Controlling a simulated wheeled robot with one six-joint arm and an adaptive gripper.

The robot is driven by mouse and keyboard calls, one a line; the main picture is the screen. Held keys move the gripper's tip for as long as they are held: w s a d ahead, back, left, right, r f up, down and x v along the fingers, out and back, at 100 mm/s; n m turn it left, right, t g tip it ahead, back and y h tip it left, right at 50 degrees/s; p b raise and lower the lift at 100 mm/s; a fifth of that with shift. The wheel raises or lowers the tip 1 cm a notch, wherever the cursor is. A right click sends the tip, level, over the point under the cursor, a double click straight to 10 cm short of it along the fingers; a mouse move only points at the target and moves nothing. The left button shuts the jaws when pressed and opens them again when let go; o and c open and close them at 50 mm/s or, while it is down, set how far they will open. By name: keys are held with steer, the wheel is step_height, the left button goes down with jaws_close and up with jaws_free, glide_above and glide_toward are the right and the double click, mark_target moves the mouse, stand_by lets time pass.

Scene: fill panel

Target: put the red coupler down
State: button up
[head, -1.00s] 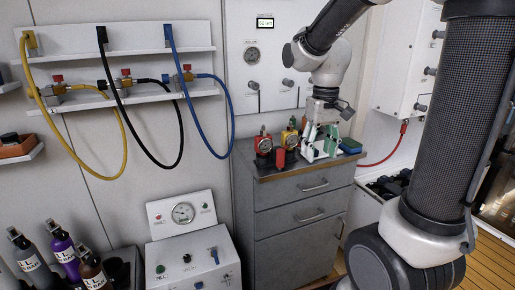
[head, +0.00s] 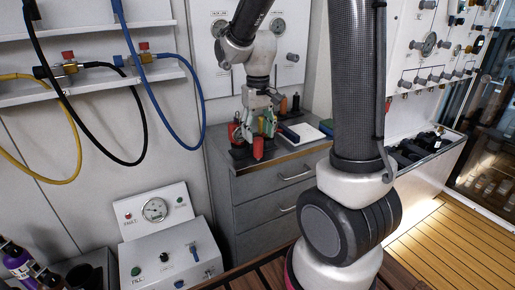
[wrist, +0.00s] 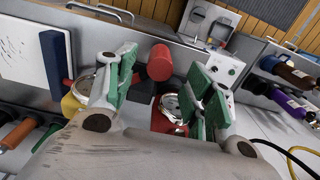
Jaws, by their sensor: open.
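The red coupler (head: 258,148) is a short red cylinder standing on the grey cabinet top (head: 280,158), close to its front edge. In the wrist view the red coupler (wrist: 160,62) shows in the gap between the green finger pads. My gripper (head: 263,127) is open, just behind and above the coupler in the head view. In the wrist view a gap shows between each pad and the coupler. A red gauge (wrist: 170,114) and a yellow gauge (wrist: 83,88) stand beside the fingers, partly hidden by them.
A white pad (head: 304,134) with a dark blue bar beside it lies right of my gripper. Dark and orange cylinders (head: 295,103) stand at the back. Yellow, black and blue hoses hang left. A fill box (head: 168,255) stands on the left in front of the cabinet.

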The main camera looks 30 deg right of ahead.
steer(key=shift+f, duration=0.6)
jaws_close()
